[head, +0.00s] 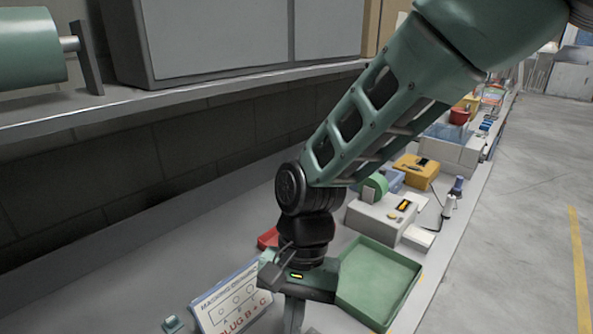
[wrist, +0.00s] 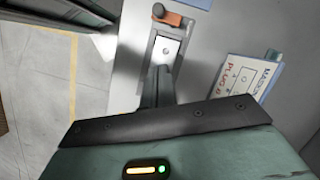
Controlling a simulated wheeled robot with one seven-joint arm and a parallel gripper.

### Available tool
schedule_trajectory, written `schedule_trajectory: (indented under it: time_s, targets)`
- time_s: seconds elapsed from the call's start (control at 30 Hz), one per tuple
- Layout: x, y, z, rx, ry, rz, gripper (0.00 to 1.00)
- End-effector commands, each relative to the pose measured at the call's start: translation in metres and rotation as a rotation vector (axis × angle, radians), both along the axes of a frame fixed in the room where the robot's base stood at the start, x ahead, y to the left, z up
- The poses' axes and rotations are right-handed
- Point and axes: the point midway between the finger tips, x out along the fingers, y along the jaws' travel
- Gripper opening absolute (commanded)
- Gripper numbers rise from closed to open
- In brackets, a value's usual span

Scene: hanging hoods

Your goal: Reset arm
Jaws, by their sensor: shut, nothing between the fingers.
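My gripper (head: 293,318) hangs at the end of my green arm, pointing down over the grey bench, beside the green tray and the printed sign. Its fingertips are cut off or hard to make out at the bottom of the head view. In the wrist view my gripper (wrist: 157,88) shows as grey fingers close together, with no object seen between them. A pale metal plate with a hole (wrist: 165,54) shows just past the fingers, with an orange-brown handle (wrist: 168,15) beyond it. I cannot tell whether the fingers touch the plate.
A green tray (head: 398,257) lies right of my gripper. A sign reading "PLUG B + C" (head: 232,300) is at left and also in the wrist view (wrist: 243,78). A grey box (head: 375,222) stands behind. A shelf (head: 150,105) overhangs the bench. Open floor (head: 530,200) lies right.

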Motion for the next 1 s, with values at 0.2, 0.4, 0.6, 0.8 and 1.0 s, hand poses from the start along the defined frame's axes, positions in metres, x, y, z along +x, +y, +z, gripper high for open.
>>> schedule_trajectory:
  time_s: [0.2,0.4,0.6,0.8,1.0]
  targets:
    - [-0.030,-0.055,0.048,0.090,-0.153,0.318,0.00]
    - [-0.065,-0.112,0.069,0.113,-0.296,0.650,0.00]
    - [-0.084,-0.144,0.072,0.098,-0.367,0.843,0.00]
    - [-0.088,-0.150,0.072,0.094,-0.377,0.885,0.00]
    - [-0.088,-0.150,0.072,0.095,-0.376,0.883,0.00]
